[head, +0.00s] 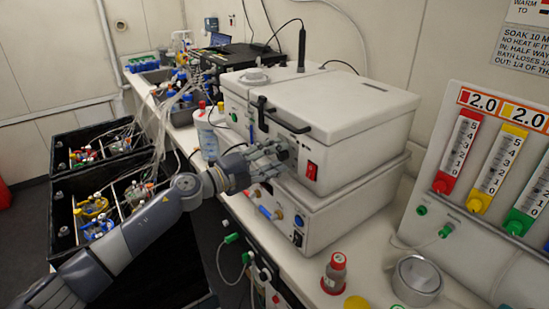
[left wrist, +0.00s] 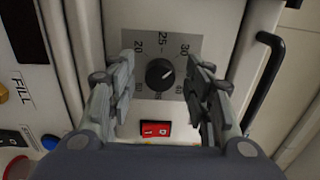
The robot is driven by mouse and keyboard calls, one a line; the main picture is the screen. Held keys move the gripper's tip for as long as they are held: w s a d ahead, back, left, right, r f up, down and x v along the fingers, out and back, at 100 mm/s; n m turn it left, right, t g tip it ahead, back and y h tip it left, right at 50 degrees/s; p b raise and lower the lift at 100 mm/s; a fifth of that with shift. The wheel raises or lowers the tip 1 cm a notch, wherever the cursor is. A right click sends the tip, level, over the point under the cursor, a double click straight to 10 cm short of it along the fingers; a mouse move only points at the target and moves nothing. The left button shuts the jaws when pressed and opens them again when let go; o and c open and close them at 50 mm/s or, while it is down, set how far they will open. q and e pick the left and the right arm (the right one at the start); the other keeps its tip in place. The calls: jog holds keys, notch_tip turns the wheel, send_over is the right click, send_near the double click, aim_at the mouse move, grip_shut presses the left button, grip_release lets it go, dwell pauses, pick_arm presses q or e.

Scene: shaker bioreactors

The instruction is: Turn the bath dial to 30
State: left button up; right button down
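The bath dial (left wrist: 160,73) is a round black knob on a grey scale plate (left wrist: 148,45) with numbers including 20, 25, 30 and 40. A light mark on the knob seems to point to the upper right, between 25 and 30 or near 30; the exact reading is hard to tell. My left gripper (left wrist: 160,66) is open, with one finger on each side of the dial and visible gaps to it. In the head view, my left gripper (head: 275,160) is at the front of the white bath (head: 330,110) and hides the dial. My right gripper is not in view.
A red rocker switch (left wrist: 155,129) sits below the dial. A black handle (head: 283,118) juts from the bath front. A lower white unit (head: 335,215) stands beneath.

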pick_arm(q)
jog(key=v, duration=1.2)
